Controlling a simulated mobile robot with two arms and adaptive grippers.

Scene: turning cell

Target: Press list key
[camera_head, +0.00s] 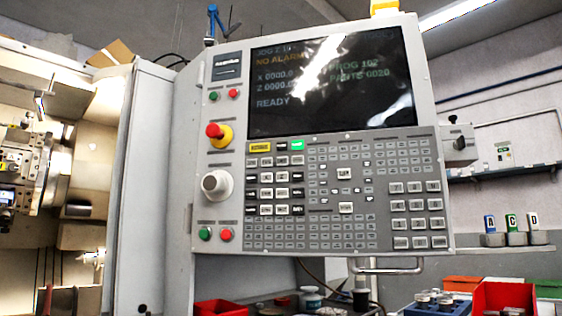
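The control panel (330,214) of the machine faces me, tilted slightly, in the middle of the head view. Its keypad holds many small grey, white and black keys, with a yellow key (260,147) and a green key (297,144) in the top row. The key labels are too small to read, so I cannot tell which one is the list key. The screen (330,85) above is lit and shows NO ALARM, READY, X 0000.0 and Z 0000.0, partly under glare. Neither gripper is in view.
A red emergency stop (214,131) and a grey knob (216,185) stick out on the panel's left side. A bar handle (388,268) hangs below it. Red bins (503,296) and a blue tray (437,308) stand lower right. The open machine is at left.

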